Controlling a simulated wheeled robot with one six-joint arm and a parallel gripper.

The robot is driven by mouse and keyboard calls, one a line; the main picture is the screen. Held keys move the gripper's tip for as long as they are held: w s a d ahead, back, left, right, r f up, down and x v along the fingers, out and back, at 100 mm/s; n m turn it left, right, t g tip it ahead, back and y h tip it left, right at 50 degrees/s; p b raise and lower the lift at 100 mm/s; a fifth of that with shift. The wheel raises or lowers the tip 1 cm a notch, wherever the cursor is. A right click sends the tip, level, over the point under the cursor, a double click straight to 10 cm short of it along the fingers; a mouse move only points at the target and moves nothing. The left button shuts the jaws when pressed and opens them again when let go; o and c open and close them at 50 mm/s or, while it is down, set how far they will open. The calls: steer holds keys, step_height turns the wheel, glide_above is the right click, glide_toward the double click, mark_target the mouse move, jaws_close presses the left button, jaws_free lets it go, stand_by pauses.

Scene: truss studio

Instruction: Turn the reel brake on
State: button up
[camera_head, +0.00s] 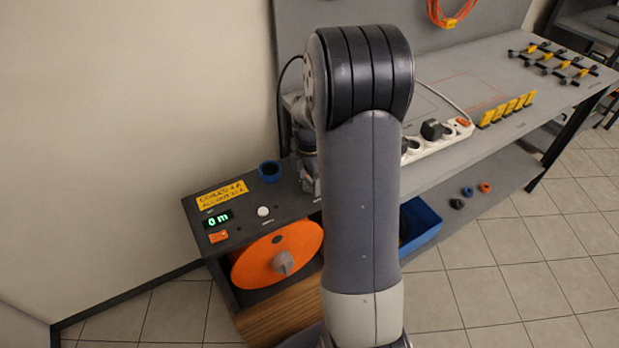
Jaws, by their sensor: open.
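The reel unit is a dark box (240,248) at the left end of the bench. Its front holds an orange reel (305,240) with a grey central knob (284,263). On its top are a small orange switch (218,237), a white round button (263,211) and a green display (218,219) reading "0 m". The small labels are too blurred to tell which control is the brake, or its state. My gripper (309,184) shows only partly, over the right side of the box top, mostly hidden behind my arm. It is open, apart from the orange switch.
A yellow label (222,194) and a blue ring (269,171) are on the box top. A white power strip (438,140) and yellow clips (507,108) lie on the bench. A blue bin (424,224) sits on the lower shelf. The wall bounds the left side.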

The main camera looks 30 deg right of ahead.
steer(key=c, duration=1)
steer(key=shift+m, duration=0.4)
steer(key=m, duration=0.3)
steer(key=shift+m, duration=0.4)
steer(key=m, duration=0.4)
steer(key=shift+m, duration=0.3)
steer(key=m, duration=0.8)
steer(key=shift+m, duration=0.3)
